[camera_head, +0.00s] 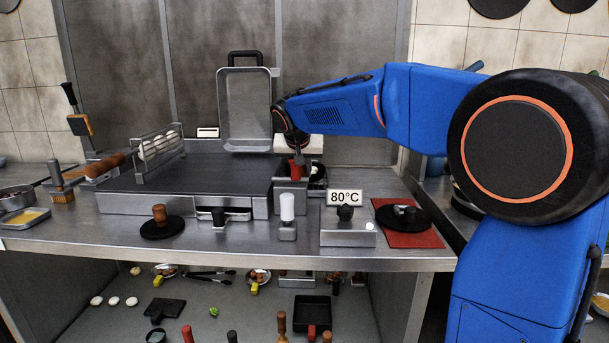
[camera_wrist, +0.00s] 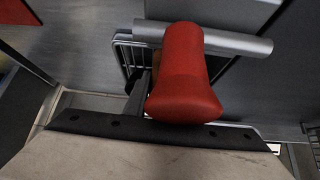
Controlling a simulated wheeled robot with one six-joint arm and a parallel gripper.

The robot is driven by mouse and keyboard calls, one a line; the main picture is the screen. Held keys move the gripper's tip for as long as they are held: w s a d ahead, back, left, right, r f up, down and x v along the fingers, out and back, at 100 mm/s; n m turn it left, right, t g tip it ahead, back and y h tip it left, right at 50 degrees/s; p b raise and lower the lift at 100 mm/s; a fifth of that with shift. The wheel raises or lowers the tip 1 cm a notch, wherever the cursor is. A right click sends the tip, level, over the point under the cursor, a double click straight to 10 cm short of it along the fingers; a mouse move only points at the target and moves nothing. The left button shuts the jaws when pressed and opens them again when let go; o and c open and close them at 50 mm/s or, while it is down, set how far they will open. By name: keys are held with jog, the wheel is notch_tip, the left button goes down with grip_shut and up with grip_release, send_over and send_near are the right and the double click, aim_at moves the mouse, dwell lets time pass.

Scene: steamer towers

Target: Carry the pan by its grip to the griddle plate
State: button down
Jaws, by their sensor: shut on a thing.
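My gripper (camera_head: 297,163) is above the counter, just past the right end of the griddle plate (camera_head: 215,180), a broad dark flat top on a steel body. The jaws are shut on a red grip (camera_wrist: 185,75), which fills the middle of the wrist view. A grey metal bar (camera_wrist: 240,41) crosses behind the grip's far end. Whatever else the grip belongs to is mostly hidden, so I cannot tell the pan's full shape there. A small dark round pan-like thing with white in it (camera_head: 318,178) shows beside my gripper; I cannot tell whether it joins the grip.
A steel tray (camera_head: 245,105) stands upright behind. A black square pan (camera_head: 311,311) lies on the lower shelf.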

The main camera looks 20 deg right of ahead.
jog(key=shift+r, duration=1.9)
dwell(0.5)
